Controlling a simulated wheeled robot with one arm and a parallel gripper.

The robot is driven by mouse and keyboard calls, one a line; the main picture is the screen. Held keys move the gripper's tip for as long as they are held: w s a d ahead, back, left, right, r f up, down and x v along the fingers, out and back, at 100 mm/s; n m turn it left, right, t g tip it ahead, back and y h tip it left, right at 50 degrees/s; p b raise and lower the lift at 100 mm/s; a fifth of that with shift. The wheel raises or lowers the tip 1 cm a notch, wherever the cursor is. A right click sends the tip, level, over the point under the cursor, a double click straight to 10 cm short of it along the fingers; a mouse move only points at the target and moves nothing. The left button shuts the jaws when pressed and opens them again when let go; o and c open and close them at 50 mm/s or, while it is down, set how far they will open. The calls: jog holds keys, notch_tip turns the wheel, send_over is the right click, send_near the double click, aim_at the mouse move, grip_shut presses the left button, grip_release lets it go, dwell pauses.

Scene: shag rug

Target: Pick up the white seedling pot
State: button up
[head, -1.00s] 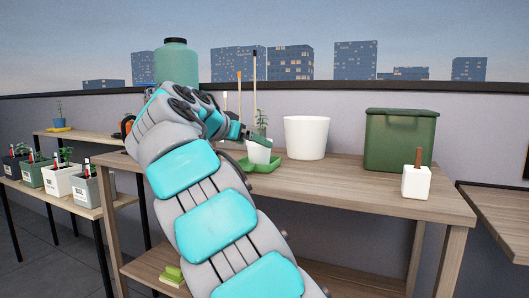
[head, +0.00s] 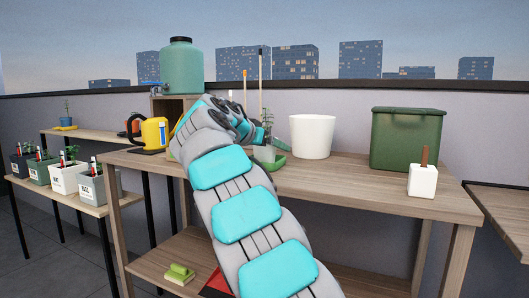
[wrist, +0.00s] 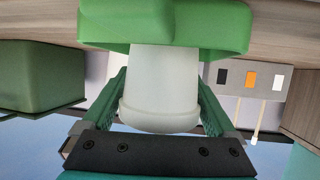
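The white seedling pot (wrist: 163,85) fills the middle of the wrist view, which appears upside down. It meets the green tray (wrist: 215,25) there, with its rim end toward my gripper's base. My gripper (wrist: 163,85) has its fingers spread on both sides of the pot, with the tips very near its sides; contact is unclear. In the head view my gripper (head: 258,135) covers most of the pot (head: 264,153).
A larger white pot (head: 312,136) stands close to the right on the wooden table (head: 345,184). Farther right are a green bin (head: 405,140) and a white block with a brown handle (head: 422,180). A yellow watering can (head: 153,133) stands left of my arm.

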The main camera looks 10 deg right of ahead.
jog(key=c, duration=1.1)
